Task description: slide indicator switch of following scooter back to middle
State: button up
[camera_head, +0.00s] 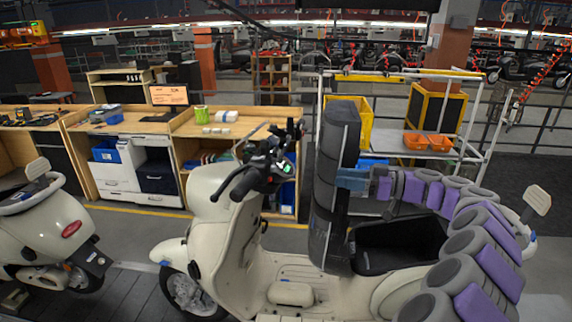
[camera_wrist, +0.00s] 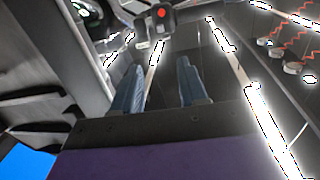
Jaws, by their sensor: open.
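The cream scooter (camera_head: 225,230) in the middle stands with its black seat (camera_head: 335,150) raised upright. Its handlebar (camera_head: 262,172) with dark grips and a small lit display is to the left of the seat. In the wrist view a dark handlebar control housing (camera_wrist: 158,22) with a red button shows at the top, beyond the fingertips. I cannot make out the indicator switch itself. My gripper (camera_head: 346,180) has blue fingers and overlaps the raised seat in the head view, right of the handlebar. In the wrist view my gripper (camera_wrist: 158,78) is open and empty, its fingers apart.
Another cream scooter (camera_head: 45,225) stands at the left. A wooden workbench (camera_head: 185,125) with drawers and bins runs behind. A rack with orange bins (camera_head: 428,142) and a yellow crate (camera_head: 352,115) stands behind the seat. The open black storage tub (camera_head: 398,245) lies below my arm.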

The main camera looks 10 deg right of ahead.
aim_at(273, 168)
jog(key=p+x, duration=0.3)
jog(key=x, duration=1.4)
jog(key=shift+a, duration=0.35)
jog(key=shift+w, duration=0.1)
grip_shut()
jog(key=shift+d, duration=0.1)
